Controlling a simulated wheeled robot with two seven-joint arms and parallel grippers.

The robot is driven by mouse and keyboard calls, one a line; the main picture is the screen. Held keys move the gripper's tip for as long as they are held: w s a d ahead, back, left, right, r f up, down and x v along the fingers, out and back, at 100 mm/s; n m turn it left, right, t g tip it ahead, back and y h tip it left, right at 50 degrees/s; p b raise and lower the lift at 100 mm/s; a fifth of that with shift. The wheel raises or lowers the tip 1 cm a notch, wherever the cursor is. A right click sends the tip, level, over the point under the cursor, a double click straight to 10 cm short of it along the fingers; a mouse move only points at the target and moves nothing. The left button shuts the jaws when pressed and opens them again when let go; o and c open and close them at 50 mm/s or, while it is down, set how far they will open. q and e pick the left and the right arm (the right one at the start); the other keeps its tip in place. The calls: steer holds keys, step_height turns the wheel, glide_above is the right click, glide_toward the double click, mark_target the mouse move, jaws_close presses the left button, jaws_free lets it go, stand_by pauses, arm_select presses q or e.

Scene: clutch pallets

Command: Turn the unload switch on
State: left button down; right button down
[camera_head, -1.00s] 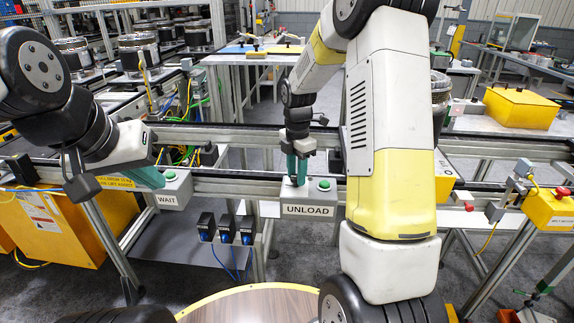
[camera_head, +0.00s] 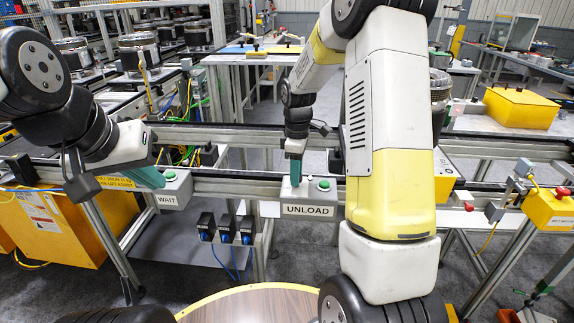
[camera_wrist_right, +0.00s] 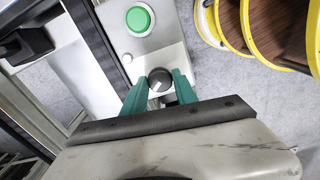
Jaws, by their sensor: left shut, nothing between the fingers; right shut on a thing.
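The grey unload switch box (camera_head: 309,197), labelled UNLOAD, sits on the conveyor's front rail, with a green button (camera_head: 323,185) on top. In the right wrist view, the box shows the green button (camera_wrist_right: 139,20), a small white light (camera_wrist_right: 127,58) and a black rotary knob (camera_wrist_right: 159,80). My right gripper (camera_head: 295,180) points down onto the box, and its teal fingers (camera_wrist_right: 160,88) are shut on the black knob, one on each side. My left gripper (camera_head: 160,182) is shut and empty, close to the grey WAIT box (camera_head: 176,190). The head view hides the knob behind my right fingers.
Conveyor rails (camera_head: 240,180) run across the front. A round wooden table (camera_head: 255,305) with a yellow rim stands nearest me. Blue connectors (camera_head: 225,235) hang below the rail. A yellow box (camera_head: 551,208) is on the rail at the right.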

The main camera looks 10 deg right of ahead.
steer(key=shift+m, duration=0.7)
steer(key=shift+w, duration=0.1)
steer(key=c, duration=1)
jaws_free()
steer(key=shift+o, duration=0.2)
steer(key=shift+r, duration=0.15)
step_height(320, 180, up, 8)
steer(key=shift+f, duration=0.25)
steer(key=shift+r, duration=0.1)
